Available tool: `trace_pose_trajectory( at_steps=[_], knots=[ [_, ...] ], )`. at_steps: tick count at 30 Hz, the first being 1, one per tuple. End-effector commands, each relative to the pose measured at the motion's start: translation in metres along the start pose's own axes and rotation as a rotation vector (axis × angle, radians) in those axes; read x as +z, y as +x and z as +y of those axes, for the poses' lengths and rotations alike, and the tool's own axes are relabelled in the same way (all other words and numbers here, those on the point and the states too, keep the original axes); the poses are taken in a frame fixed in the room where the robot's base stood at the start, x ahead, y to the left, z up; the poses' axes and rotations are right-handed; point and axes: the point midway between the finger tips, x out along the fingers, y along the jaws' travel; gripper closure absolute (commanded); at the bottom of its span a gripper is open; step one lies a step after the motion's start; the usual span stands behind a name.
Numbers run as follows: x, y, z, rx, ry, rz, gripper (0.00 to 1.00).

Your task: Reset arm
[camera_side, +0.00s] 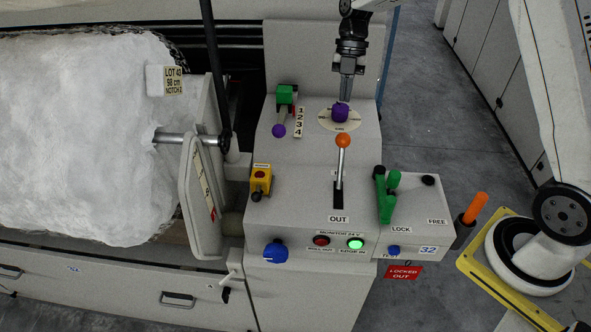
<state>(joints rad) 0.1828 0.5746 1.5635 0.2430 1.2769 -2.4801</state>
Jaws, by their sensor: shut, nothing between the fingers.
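My gripper (345,98) points down at the back of the grey control console (300,208). Its fingers are shut with nothing between them. The tips are just above or behind a purple knob (340,112) on a round pale dial; I cannot tell whether they touch it. In front of the knob, a lever with an orange ball (343,140) stands upright in its slot above the OUT label. To the left is a green block (286,95) with a purple ball handle (278,131) beside a numbered strip.
A green lever (386,196) stands on the LOCK/FREE box (415,209) at right. A large white fibre roll (85,140) fills the left.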

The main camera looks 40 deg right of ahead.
Motion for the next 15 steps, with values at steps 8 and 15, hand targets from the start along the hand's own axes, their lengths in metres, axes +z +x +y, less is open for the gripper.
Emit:
trace_pose_trajectory(
  at_steps=[8, 15],
  knots=[
    [-0.005, 0.004, -0.003, 0.004, 0.103, -0.026, 1.0],
    [-0.017, 0.014, -0.013, 0.025, 0.359, -0.086, 1.0]
  ],
)
